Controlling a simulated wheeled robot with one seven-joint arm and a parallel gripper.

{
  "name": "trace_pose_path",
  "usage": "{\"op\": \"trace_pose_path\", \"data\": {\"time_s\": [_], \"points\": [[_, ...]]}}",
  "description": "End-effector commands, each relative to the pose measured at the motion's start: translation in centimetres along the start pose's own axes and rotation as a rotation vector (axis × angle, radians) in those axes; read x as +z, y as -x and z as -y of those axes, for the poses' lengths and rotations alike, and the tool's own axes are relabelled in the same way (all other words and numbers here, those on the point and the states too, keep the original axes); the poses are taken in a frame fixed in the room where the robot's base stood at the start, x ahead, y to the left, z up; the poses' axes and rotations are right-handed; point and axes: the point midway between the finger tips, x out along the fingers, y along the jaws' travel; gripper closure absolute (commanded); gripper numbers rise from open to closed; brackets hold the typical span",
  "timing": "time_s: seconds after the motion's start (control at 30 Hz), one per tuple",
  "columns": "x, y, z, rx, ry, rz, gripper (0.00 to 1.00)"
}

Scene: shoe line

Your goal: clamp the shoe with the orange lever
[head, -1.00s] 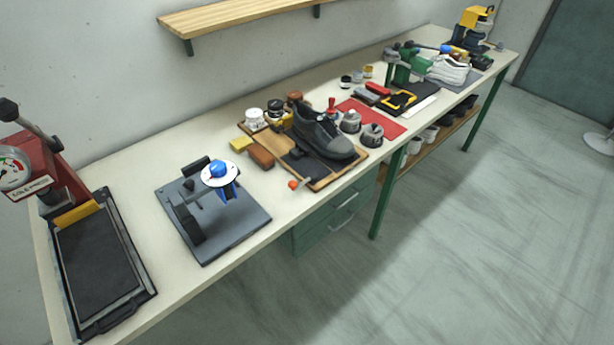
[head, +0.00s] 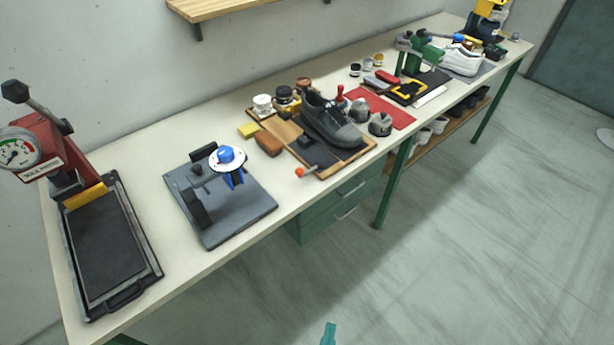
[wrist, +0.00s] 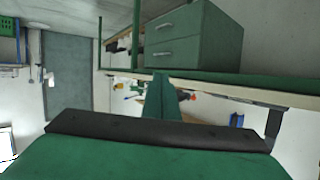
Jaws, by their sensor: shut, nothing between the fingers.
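A dark grey shoe (head: 330,122) sits on a wooden board (head: 342,169) with a dark mat, mid-bench in the head view. An orange-tipped lever (head: 300,172) sticks out at the board's front left corner. My gripper's teal fingertip (head: 328,334) shows at the bottom edge of the head view, out over the floor and well apart from the bench. In the wrist view my gripper (wrist: 161,78) is shut, its green fingers together and empty. A small orange spot (wrist: 192,98), perhaps the lever's tip, shows beyond the fingers.
A fixture with a blue knob (head: 226,154) stands left of the board, and a press with a gauge (head: 20,150) at the far left. Grey domed pieces (head: 380,124) and a red mat (head: 398,116) lie right of the shoe. Green drawers (head: 325,213) hang below the bench; floor in front is clear.

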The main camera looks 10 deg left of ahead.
Motion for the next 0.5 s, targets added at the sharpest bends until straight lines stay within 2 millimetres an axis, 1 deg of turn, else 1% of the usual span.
{"op": "trace_pose_path", "data": {"time_s": [0.03,0.1,0.27,0.5], "points": [[-0.2,-1.3,0.1,-0.004,-0.008,0.002,1.0],[-0.4,-2.9,0.2,-0.015,-0.019,0.014,1.0],[-1.0,-6.5,0.8,-0.048,-0.039,0.042,1.0],[-3.0,-11.4,2.1,-0.125,-0.051,0.074,1.0]]}}
